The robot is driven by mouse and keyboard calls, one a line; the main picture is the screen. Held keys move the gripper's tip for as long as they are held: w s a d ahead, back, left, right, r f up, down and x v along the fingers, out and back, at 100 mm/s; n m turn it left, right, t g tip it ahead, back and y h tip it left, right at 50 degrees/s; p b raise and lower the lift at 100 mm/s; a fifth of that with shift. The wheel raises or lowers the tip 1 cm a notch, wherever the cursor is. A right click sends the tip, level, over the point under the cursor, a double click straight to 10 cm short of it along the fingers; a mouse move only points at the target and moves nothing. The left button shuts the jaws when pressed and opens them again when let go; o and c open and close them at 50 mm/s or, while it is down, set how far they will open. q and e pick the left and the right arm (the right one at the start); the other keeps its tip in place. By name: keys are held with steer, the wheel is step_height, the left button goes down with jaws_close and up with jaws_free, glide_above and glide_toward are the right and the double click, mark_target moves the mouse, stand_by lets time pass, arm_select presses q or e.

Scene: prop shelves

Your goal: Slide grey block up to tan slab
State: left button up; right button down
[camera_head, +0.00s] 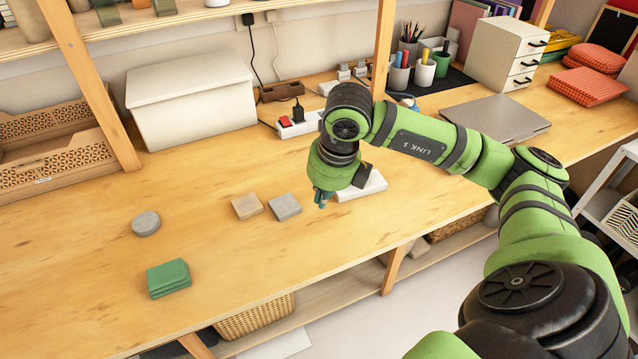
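The grey block (285,207) is a flat square piece lying on the wooden table. The tan slab (246,206) lies just to its left, with a very narrow gap between their facing edges; I cannot tell if a corner touches. My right gripper (322,199) points down at the table a little to the right of the grey block, apart from it. Its fingers are small and partly hidden by the wrist, so I cannot tell whether they are open or shut. My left gripper is not in view.
A round grey piece (146,223) and a green block (168,279) lie further left on the table. A white bar-shaped object (364,187) lies close behind my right gripper. A white box (190,100) stands at the back. The table's front edge runs below the pieces.

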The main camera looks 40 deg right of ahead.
mark_target(299, 221)
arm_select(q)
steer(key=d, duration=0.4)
arm_select(e)
steer(key=f, duration=0.1)
steer(key=a+f, duration=0.1)
steer(key=f, duration=0.1)
steer(key=shift+a+f, duration=0.2)
steer(key=shift+a, duration=0.2)
steer(key=p+x, duration=0.1)
steer(key=x, duration=0.3)
steer(key=shift+d, duration=0.15)
steer(key=shift+x, duration=0.9)
steer(key=w+p, duration=0.1)
steer(key=w, duration=0.2)
steer(key=shift+w+f, duration=0.2)
steer(key=shift+w, duration=0.45)
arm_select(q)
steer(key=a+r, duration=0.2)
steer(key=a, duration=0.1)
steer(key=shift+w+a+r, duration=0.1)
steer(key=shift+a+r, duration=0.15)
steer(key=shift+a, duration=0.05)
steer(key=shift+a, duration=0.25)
